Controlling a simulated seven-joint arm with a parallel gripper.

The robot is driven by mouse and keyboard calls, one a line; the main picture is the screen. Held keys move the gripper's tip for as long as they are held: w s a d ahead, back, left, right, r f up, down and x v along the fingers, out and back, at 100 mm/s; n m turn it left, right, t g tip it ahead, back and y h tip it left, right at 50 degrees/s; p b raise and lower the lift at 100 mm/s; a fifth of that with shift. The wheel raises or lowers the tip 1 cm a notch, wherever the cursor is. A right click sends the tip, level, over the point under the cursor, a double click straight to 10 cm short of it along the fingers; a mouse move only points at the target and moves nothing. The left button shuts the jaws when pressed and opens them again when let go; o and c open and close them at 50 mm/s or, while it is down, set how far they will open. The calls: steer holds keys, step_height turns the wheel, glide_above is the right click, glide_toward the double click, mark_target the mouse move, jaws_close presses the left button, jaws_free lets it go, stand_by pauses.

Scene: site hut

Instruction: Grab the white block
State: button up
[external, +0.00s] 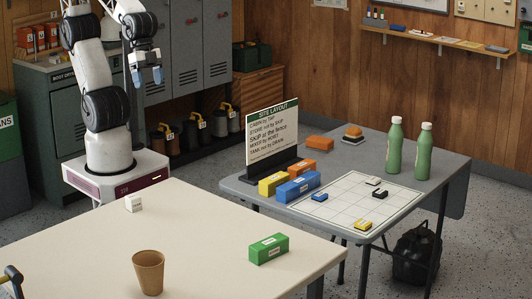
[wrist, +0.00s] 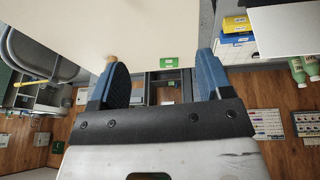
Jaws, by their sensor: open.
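A small white block (external: 134,203) with dark marking on its face sits on the cream table (external: 75,240), near the edge closest to my base. I cannot make it out in the wrist view. My gripper (external: 147,76) is raised well above the table, toward the back, apart from the block. Its two blue fingers are spread with nothing between them; they also show in the wrist view (wrist: 162,78).
A green block (external: 268,248) and a brown cup (external: 148,272) stand on the cream table. The grey table (external: 440,185) holds yellow, blue and orange blocks, a sign (external: 272,132), a grid sheet with small pieces, and two green bottles. The cream table's middle is clear.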

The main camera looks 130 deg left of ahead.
steer(key=w+d+f+t+h, duration=0.1)
steer(key=w+d+f+t, duration=0.2)
steer(key=w+d+f, duration=0.45)
steer(key=t, duration=0.3)
glide_above(128, 196)
steer(key=s+a, duration=0.1)
steer(key=s, duration=0.1)
step_height(128, 196, down, 16)
steer(key=s+f+t, duration=0.1)
steer(key=f, duration=0.1)
steer(key=s+f+t, duration=0.2)
steer(key=f, duration=0.1)
steer(key=shift+s+f+y, duration=0.3)
steer(key=shift+s+f, duration=0.05)
steer(key=shift+s, duration=0.05)
steer(key=shift+s+a+f+t, duration=0.15)
steer(key=shift+s+f+t, duration=0.35)
steer(key=shift+s, duration=0.1)
steer(key=shift+x, duration=1.3)
steer(key=shift+w, duration=0.15)
